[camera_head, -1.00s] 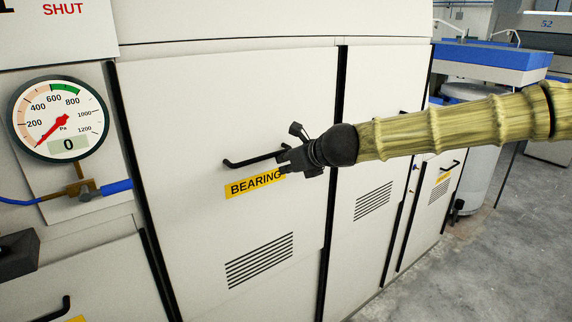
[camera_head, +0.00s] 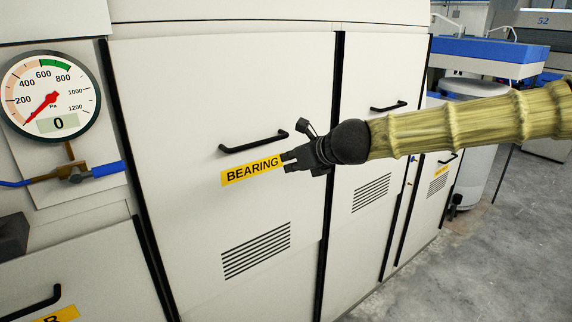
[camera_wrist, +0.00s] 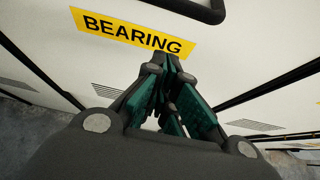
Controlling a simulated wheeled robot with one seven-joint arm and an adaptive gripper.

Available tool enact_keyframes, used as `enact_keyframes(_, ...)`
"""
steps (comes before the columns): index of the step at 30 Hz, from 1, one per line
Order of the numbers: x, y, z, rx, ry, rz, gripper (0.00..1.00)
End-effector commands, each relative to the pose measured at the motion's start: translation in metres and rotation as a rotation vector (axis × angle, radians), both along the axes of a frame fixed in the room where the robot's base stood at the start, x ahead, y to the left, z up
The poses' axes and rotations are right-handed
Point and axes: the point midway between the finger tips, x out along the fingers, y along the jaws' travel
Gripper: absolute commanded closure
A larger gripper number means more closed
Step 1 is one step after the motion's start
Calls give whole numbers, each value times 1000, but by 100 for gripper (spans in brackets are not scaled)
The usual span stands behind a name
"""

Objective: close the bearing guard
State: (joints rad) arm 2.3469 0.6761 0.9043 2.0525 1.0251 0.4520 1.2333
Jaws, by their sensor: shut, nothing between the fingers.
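The bearing guard (camera_head: 215,90) is a white panel door with a yellow BEARING label (camera_head: 252,170), a black bar handle (camera_head: 253,142) and a slotted vent below. It looks nearly flush with its frame; I cannot tell whether it is fully closed. My gripper (camera_head: 287,162) is shut and empty at the right end of the label, just below and right of the handle. In the wrist view the fingertips (camera_wrist: 168,58) are in front of the label's lower right part, and the handle (camera_wrist: 190,8) is above them. Contact with the panel cannot be told.
A pressure gauge (camera_head: 50,95) reading 0 hangs at the left with a brass valve and blue hose. More white panels with handles (camera_head: 388,106) continue to the right. Open grey floor (camera_head: 440,275) lies at the lower right.

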Motion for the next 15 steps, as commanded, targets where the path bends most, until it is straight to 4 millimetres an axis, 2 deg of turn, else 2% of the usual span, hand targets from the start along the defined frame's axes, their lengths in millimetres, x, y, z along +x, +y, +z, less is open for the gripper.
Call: enact_keyframes(15,-42,-31,30,-1,-1,1,100)
